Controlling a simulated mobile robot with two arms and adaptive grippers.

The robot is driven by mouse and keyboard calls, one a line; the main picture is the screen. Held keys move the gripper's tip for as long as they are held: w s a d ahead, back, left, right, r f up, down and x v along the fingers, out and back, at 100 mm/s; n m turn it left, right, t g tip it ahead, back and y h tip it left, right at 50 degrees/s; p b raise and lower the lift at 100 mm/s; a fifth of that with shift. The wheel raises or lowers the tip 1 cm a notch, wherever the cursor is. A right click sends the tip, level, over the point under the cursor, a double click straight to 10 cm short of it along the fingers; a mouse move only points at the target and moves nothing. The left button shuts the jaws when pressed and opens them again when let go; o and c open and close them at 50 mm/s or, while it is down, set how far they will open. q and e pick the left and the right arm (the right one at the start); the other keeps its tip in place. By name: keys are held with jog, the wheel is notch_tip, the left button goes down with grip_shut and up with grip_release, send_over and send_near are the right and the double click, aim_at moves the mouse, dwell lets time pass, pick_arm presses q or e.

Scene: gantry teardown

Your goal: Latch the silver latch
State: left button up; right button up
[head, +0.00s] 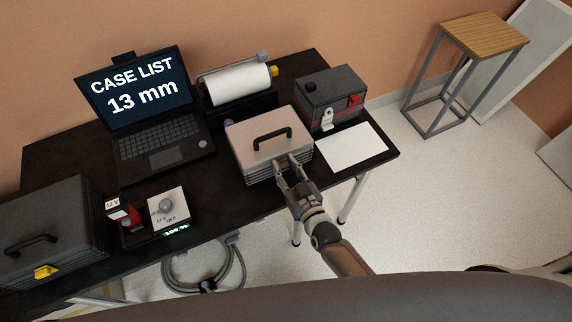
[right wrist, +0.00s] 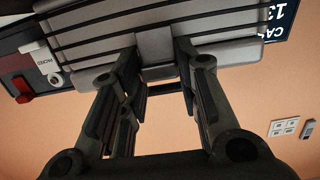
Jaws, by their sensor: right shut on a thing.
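A light grey-beige case (head: 255,146) with a dark handle on its lid stands on the dark table; its lid is down. My right gripper (head: 290,166) is at the case's front side, coming from the front. In the right wrist view, the ribbed case wall (right wrist: 100,25) fills the top. The silver latch (right wrist: 156,46), a plain light plate on that wall, lies between the two fingertips of my right gripper (right wrist: 157,62). The fingers are shut on it. Whether the latch is fastened cannot be told. My left gripper is not in view.
A dark box (head: 328,88) with a red switch and a white sheet (head: 352,147) lie right of the case. A paper roll (head: 238,83) and laptop (head: 150,110) are behind and left. A power unit (head: 168,208) and dark case (head: 50,215) with yellow latch stand left.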

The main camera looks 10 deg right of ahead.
jog(key=o, duration=1)
jog(key=v, duration=1.2)
